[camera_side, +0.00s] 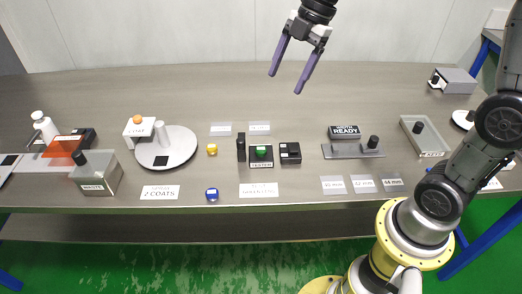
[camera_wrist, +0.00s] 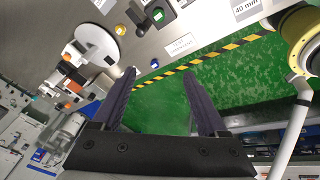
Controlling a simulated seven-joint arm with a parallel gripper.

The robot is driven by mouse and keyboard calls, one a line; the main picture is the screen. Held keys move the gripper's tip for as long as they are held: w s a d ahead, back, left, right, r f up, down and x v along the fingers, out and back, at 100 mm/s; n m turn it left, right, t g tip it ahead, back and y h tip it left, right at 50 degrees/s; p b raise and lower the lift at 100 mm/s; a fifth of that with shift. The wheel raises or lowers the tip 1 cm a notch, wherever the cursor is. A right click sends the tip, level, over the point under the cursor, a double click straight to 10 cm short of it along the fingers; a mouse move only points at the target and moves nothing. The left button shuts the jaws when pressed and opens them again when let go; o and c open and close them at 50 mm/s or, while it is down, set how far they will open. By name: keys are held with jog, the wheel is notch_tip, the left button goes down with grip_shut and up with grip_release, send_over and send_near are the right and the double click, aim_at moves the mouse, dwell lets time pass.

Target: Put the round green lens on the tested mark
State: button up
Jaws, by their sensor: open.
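A green lens (camera_side: 261,150) sits on the black tester (camera_side: 261,163) in the middle of the table. It also shows near the top of the wrist view (camera_wrist: 158,15). A yellow lens (camera_side: 212,150) lies left of the tester, and a blue lens (camera_side: 212,194) lies nearer the front edge. Two pale cards (camera_side: 221,129) (camera_side: 259,128) lie behind the tester; their print is too small to read, so I cannot tell which is the tested mark. My gripper (camera_side: 285,83) is open and empty, high above the table behind the tester.
A white card (camera_side: 258,190) lies in front of the tester. A black block (camera_side: 290,153) stands right of it, with a dark upright post (camera_side: 241,147) on its left. A white disc (camera_side: 181,147) is farther left, a READY sign (camera_side: 344,132) to the right.

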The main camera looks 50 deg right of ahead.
jog(key=w+d+f+g, duration=0.1)
jog(key=w+d+f, duration=0.1)
jog(key=w+f, duration=0.35)
jog(key=g+y, duration=0.1)
send_near(262, 148)
jog(key=shift+w+a+f+m, duration=0.1)
jog(key=shift+a+f+m, duration=0.05)
jog(key=shift+f, duration=0.35)
jog(key=shift+a+f+m, duration=0.15)
jog(key=shift+f, duration=0.35)
jog(key=shift+x, duration=3.2)
jog(key=shift+r, duration=0.1)
grip_shut()
